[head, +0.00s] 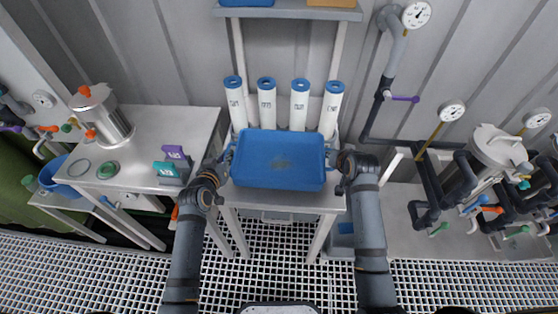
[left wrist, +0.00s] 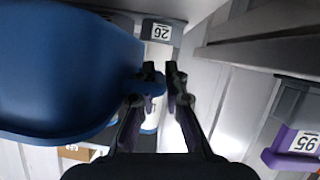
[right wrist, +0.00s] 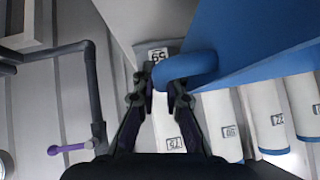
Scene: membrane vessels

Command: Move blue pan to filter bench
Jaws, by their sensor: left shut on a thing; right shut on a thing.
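The blue pan (head: 280,160) is a shallow rectangular tray, level and empty-looking, over the middle metal bench (head: 285,203). I cannot tell whether it touches the bench. My left gripper (head: 227,160) is shut on the pan's left handle, which shows between the fingers in the left wrist view (left wrist: 148,82). My right gripper (head: 334,158) is shut on the right handle, which shows in the right wrist view (right wrist: 184,68).
Several white filter cartridges (head: 267,105) with blue caps stand behind the pan. A left bench (head: 140,130) carries a steel vessel (head: 102,115), purple and teal tagged blocks (head: 170,168) and rings. Pipes and another vessel (head: 492,150) stand right. Grating floor (head: 110,285) is open in front.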

